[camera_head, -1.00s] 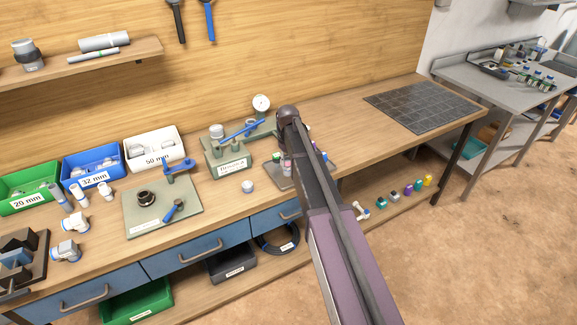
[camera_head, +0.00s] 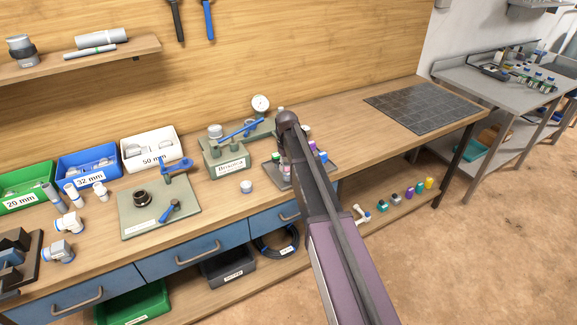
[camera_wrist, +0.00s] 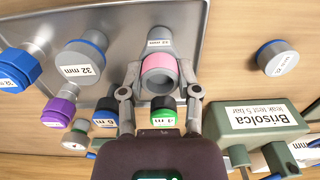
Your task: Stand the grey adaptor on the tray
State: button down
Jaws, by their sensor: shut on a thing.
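In the head view the tray (camera_head: 268,165) is partly hidden by my arm, which also hides most of my gripper.
Several capped fittings, including a blue-collared one (camera_wrist: 82,58) and a purple-capped one (camera_wrist: 60,108), stand at the tray's left and near side. A loose grey cap (camera_head: 247,186) and the green Brisolca test block (camera_head: 228,160) stand left of the tray.

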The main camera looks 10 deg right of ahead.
aim_at(287, 164)
jog(key=shift+f, duration=0.15)
jog(key=shift+c, duration=1.6)
grip_release()
jog(key=shift+r, duration=0.25)
notch_tip(287, 164, up, 12)
jog(key=p, duration=1.2)
